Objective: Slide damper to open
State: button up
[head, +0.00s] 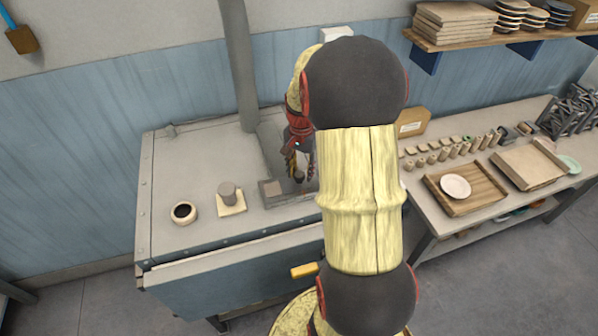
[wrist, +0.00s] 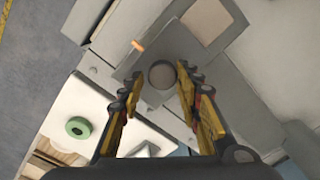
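The damper is a flat grey sliding plate (wrist: 133,68) with a round grey knob (wrist: 162,76), set in a grey frame on top of the dryer (head: 160,212). In the head view the damper frame (head: 270,203) lies at the foot of the grey pipe, and the knob is mostly hidden by the fingers. A tan square (wrist: 207,20) shows beside the plate; I cannot tell whether it is an opening. My gripper (head: 299,170) points down over the knob. In the wrist view its fingers (wrist: 160,84) are open, one on each side of the knob, with small gaps.
A grey vertical pipe (head: 238,65) rises just behind the damper. A grey cylinder on a pale square (head: 231,205) and a dark-topped round cup (head: 184,212) stand to its left. A table with a wooden tray (head: 440,190) is at right. My arm hides the dryer's right side.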

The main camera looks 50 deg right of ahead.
aim_at(301, 173)
jog(key=shift+o, duration=1.3)
jog(key=shift+a, duration=0.1)
jog(key=shift+r, duration=0.1)
notch_tip(301, 173, up, 12)
